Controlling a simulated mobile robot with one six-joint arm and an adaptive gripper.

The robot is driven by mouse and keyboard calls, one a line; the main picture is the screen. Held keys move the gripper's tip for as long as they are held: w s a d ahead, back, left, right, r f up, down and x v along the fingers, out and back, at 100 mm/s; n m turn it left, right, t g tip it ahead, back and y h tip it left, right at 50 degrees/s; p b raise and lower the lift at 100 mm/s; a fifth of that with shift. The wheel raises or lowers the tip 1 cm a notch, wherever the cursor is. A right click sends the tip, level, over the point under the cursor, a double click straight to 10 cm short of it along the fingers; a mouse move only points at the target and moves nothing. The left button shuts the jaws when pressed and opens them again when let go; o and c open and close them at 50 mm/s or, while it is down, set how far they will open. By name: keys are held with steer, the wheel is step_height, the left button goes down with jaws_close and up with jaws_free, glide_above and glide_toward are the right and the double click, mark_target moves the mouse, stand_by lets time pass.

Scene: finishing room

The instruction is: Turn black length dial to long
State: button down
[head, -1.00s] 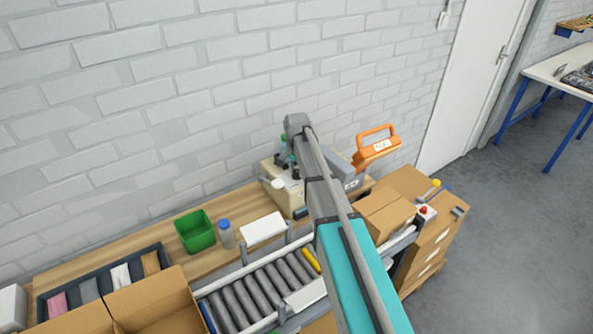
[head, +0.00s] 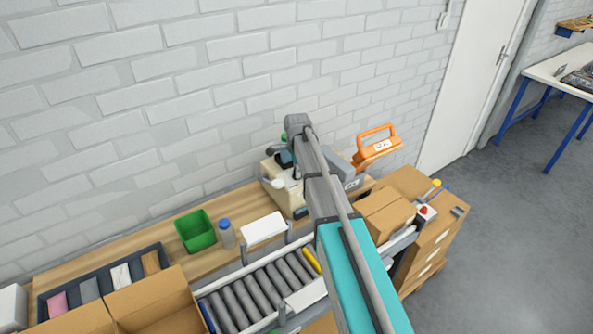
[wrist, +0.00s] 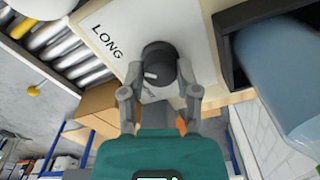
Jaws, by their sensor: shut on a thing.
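The black length dial (wrist: 157,62) sits on a cream panel (wrist: 190,25) in the wrist view. A short white mark shows on the dial's lower left side. The word LONG (wrist: 108,42) is printed on the panel to the left of the dial and a little above it. A second label below the dial is mostly covered and cannot be read. My gripper (wrist: 160,76) is shut on the dial, with one grey finger on each side. In the head view the cream machine (head: 271,171) stands at the back of the bench, and my arm hides the dial.
A roller conveyor (head: 262,291) runs in front of the machine. A green bin (head: 195,231), a blue-capped bottle (head: 227,235) and a white box (head: 263,228) stand to its left.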

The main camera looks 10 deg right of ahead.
steer(key=shift+s, duration=0.1)
stand_by(0.3)
steer(key=shift+c, duration=1.7)
jaws_free()
steer(key=shift+n, duration=0.4)
